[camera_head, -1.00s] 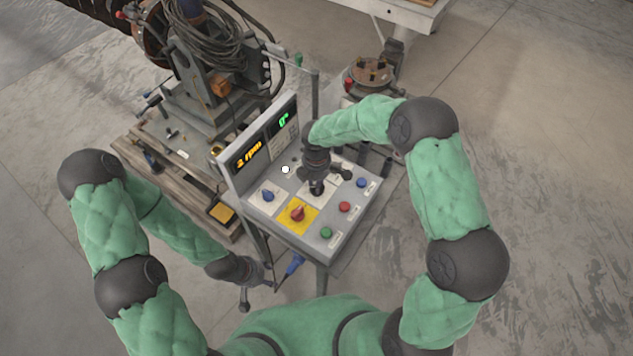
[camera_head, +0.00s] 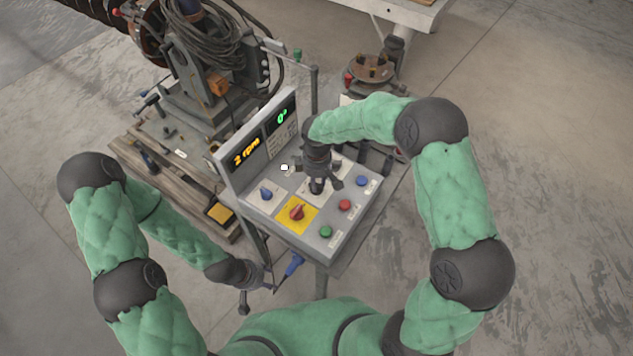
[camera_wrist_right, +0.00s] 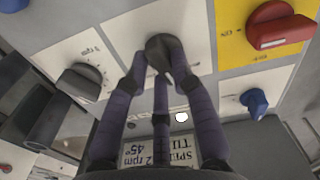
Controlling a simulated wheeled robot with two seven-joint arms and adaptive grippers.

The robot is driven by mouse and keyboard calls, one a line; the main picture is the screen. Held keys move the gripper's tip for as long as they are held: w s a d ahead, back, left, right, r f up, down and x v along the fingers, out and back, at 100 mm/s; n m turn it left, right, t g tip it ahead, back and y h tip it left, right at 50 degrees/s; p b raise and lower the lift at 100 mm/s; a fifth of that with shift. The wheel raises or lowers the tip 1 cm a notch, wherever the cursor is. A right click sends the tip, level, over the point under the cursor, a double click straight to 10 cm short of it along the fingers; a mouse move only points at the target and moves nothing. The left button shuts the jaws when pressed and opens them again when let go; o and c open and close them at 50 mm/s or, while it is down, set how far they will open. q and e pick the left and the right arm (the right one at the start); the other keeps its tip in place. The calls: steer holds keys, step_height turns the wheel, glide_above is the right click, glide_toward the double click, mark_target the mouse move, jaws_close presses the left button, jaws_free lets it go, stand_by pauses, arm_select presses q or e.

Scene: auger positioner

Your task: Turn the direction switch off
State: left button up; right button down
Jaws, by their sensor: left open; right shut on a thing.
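The control panel (camera_head: 276,222) carries several knobs and buttons. My right gripper (camera_head: 318,187) is over its middle, with its fingers closed around a dark knob (camera_wrist_right: 163,48) on a white plate in the right wrist view. The knob's label is not readable, so I cannot tell whether it is the direction switch. The fingers hide most of it in the head view. A red knob on a yellow plate (camera_head: 297,212) and a blue knob (camera_head: 266,194) are nearby. My left gripper (camera_head: 255,287) is open, low and left of the panel, apart from it.
The display (camera_head: 246,153) shows 2 rpm and a green 0°. Green (camera_head: 326,231), red (camera_head: 344,205) and blue (camera_head: 362,181) buttons line the panel's right edge. A small white part (camera_head: 284,167) is left of my right gripper. A machine (camera_head: 205,85) stands behind on a pallet.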

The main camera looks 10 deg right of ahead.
steer(key=shift+m+b, duration=0.4)
steer(key=shift+m, duration=0.8)
steer(key=shift+r, duration=0.1)
steer(key=c, duration=1)
jaws_free()
steer(key=shift+c, duration=0.2)
step_height(320, 180, up, 12)
